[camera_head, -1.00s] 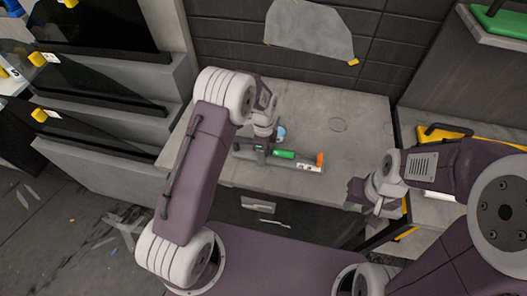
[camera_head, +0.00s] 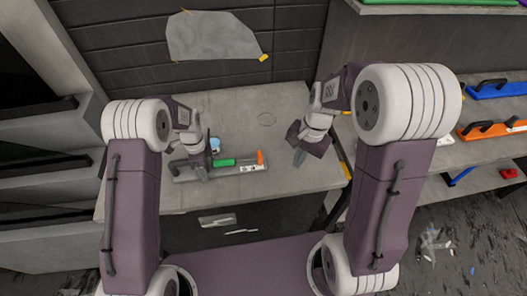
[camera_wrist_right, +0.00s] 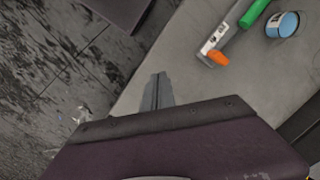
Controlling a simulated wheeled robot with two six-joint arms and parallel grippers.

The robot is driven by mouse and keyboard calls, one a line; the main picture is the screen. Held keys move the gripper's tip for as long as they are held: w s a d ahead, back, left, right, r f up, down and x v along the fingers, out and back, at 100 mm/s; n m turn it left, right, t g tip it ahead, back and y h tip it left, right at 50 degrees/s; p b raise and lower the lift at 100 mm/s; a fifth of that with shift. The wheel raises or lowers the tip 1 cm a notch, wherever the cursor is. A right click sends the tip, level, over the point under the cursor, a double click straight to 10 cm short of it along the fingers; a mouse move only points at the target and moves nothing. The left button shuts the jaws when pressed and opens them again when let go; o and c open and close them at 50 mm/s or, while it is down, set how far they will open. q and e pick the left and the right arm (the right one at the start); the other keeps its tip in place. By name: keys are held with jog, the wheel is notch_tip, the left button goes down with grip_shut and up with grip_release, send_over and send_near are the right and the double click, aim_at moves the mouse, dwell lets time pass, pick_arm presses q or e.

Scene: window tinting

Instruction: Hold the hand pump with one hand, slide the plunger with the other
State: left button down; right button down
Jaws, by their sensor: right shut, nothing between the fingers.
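The hand pump (camera_head: 247,167) lies on the grey table. It has a grey body, a green section and an orange piece at its right end. The pump also shows at the top of the right wrist view (camera_wrist_right: 215,40), orange end nearest. My left gripper (camera_head: 203,172) is down at the pump's left part; whether its fingers close on it is unclear. My right gripper (camera_head: 299,157) is over the table's right side, apart from the pump's orange end. In the right wrist view its fingers (camera_wrist_right: 157,91) are shut and empty.
A small blue-and-white can (camera_wrist_right: 283,25) stands close behind the pump. The grey table (camera_head: 285,110) is bare at the back and right. A shelf at right holds a blue tool (camera_head: 497,88) and an orange tool (camera_head: 490,129). Debris lies on the floor at right.

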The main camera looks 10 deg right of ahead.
aim_at(260, 154)
pick_arm(q)
jog(key=shift+w, duration=0.1)
pick_arm(e)
jog(key=w+m+y, duration=0.3)
jog(key=w+m, duration=0.7)
jog(key=w, duration=0.1)
jog(key=x, duration=0.8)
jog(key=shift+s+d+f, duration=0.25)
jog(key=shift+s, duration=0.05)
jog(key=a, duration=0.3)
jog(key=shift+a+f, duration=0.15)
jog(key=shift+f, duration=0.25)
jog(key=shift+a, duration=0.5)
jog(key=shift+a, duration=1.55)
jog(key=shift+d, duration=0.15)
